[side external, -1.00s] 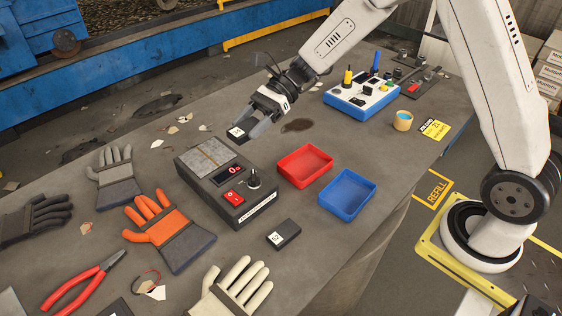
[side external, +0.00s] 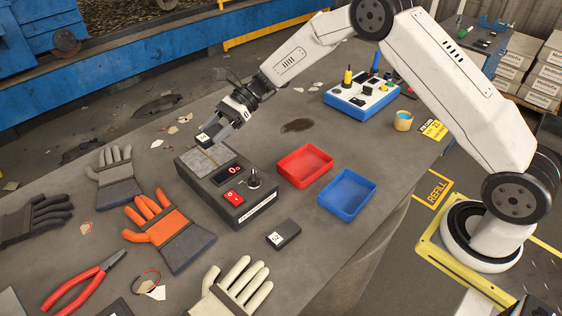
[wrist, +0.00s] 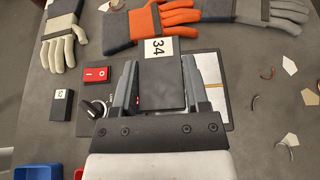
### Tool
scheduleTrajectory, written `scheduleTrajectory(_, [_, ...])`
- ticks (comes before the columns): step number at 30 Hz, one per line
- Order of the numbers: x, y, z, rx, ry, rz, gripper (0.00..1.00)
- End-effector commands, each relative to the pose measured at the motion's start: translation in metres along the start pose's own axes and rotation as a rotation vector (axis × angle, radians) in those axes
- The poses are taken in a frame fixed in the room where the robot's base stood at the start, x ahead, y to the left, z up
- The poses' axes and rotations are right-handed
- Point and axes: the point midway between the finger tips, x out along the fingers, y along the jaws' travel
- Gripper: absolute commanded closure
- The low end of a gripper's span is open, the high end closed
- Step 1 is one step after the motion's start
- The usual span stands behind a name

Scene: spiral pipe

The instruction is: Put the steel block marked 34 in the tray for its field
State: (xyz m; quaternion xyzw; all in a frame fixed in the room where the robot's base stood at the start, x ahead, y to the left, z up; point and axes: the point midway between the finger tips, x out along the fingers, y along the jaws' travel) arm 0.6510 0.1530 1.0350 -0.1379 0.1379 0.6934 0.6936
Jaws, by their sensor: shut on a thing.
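The dark steel block (wrist: 162,92) with a white label reading 34 is held between the two jaws of my gripper (side external: 213,131). In the side view the block (side external: 204,139) is over the pale plate (side external: 209,157) at the far end of a dark tester box (side external: 225,195). Whether it touches the plate I cannot tell. The box has a red display that seems to read 0, a red switch (wrist: 95,74) and a knob (wrist: 96,107). A red tray (side external: 305,166) and a blue tray (side external: 347,194) stand empty to the right of the box.
A second dark block (side external: 284,234) with a white label lies in front of the trays. Gloves (side external: 168,228) and red-handled pliers (side external: 85,283) lie at the left and front. A blue control panel (side external: 361,97) and a small cup (side external: 403,121) stand at the back right.

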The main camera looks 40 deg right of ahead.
Motion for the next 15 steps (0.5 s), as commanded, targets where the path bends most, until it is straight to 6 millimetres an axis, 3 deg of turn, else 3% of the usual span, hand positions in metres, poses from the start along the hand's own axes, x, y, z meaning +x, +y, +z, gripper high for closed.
scheduleTrajectory(7, [0.012,-0.018,-0.018,0.0,-0.001,-0.001,1.0])
scheduleTrajectory(15, [0.015,-0.023,-0.022,-0.001,-0.001,-0.001,1.0])
